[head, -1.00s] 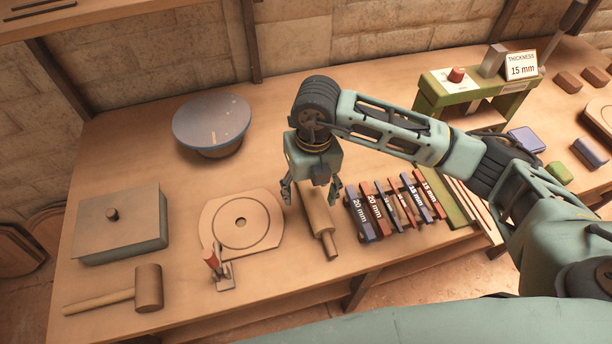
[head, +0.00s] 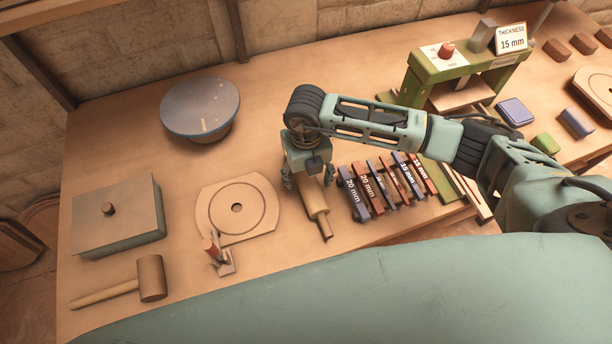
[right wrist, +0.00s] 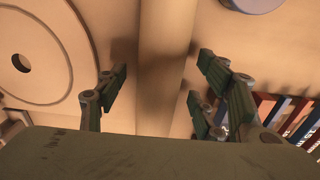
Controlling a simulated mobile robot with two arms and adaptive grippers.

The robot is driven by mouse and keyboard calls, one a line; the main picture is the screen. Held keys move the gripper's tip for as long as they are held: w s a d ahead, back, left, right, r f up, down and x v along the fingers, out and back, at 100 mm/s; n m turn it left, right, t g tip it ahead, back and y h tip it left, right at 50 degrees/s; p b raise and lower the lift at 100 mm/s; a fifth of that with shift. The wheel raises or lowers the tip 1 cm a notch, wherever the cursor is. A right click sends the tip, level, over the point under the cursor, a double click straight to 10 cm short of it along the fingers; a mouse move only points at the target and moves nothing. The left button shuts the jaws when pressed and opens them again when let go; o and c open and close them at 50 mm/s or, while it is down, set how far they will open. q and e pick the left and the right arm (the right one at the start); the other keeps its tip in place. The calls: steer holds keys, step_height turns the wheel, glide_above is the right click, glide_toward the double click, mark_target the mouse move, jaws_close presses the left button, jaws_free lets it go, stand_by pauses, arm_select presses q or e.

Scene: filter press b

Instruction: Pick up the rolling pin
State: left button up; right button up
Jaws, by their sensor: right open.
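The wooden rolling pin (head: 316,201) lies on the bench between the round-marked board and the thickness strips. Its near handle shows, and its far part is hidden under my right gripper. My right gripper (head: 308,183) points down over the pin, with its fingers open on either side of it. In the right wrist view the pin (right wrist: 165,65) runs between the spread fingers (right wrist: 158,90), which look apart from it. My left gripper is not in view.
Left of the pin is a board with a ring (head: 262,208). Right are several labelled strips (head: 375,188). A blue-grey round-topped thing (head: 200,108), a lidded box (head: 118,215), a mallet (head: 150,277) and a green press (head: 462,72) stand around.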

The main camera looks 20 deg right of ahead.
steer(key=shift+c, duration=0.5)
steer(key=c, duration=0.9)
jaws_close()
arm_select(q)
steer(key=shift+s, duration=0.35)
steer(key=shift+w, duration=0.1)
arm_select(e)
steer(key=shift+w+r, duration=0.1)
